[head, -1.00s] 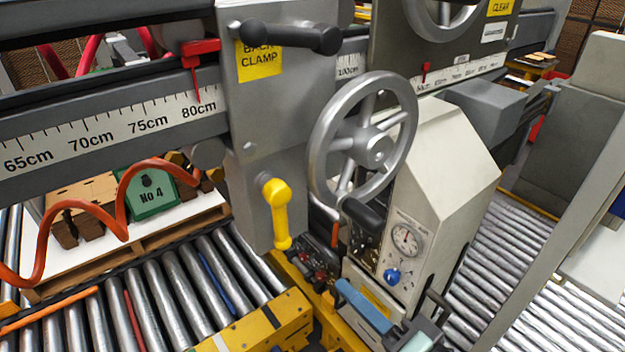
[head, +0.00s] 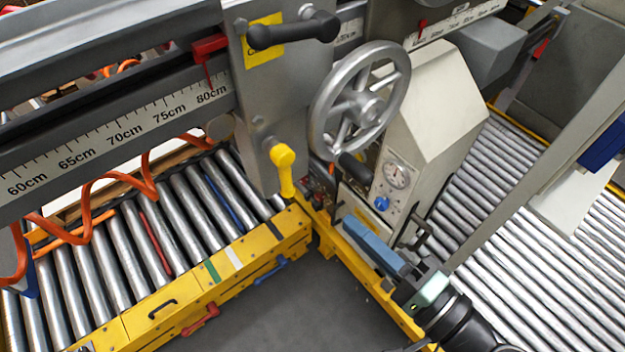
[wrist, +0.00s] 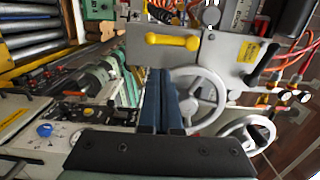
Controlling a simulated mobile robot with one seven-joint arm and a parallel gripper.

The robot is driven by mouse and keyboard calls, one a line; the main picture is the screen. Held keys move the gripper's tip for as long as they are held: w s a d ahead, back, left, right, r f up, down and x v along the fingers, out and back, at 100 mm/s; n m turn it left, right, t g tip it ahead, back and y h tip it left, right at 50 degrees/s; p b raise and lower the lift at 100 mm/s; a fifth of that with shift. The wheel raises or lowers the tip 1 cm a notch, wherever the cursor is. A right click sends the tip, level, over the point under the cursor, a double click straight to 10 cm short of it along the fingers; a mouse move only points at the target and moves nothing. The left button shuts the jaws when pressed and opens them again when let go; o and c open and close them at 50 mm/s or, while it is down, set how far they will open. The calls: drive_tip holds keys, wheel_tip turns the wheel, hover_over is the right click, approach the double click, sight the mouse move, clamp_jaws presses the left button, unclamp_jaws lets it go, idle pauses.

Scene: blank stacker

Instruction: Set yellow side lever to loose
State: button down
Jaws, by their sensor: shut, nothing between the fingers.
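The yellow side lever (head: 284,170) is on the lower part of the grey clamp plate. In the head view it hangs down from its round pivot end, slightly tilted. In the wrist view the yellow lever (wrist: 172,41) lies across the upper middle. My gripper (head: 352,226) has blue fingers and is to the lower right of the lever in the head view, apart from it. In the wrist view my fingers (wrist: 164,75) are together with nothing between them, pointing just below the lever. Nothing hides the lever.
A large grey handwheel (head: 360,98) and a cream housing with a dial (head: 397,175) stand right of the lever. A black-handled lever (head: 294,32) is above it. A yellow-framed roller conveyor (head: 180,290) runs below left. Orange coiled hose (head: 95,190) hangs at left.

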sight(281, 170)
drive_tip(key=shift+w, duration=0.1)
drive_tip(key=p+x, duration=0.3)
drive_tip(key=x, duration=0.7)
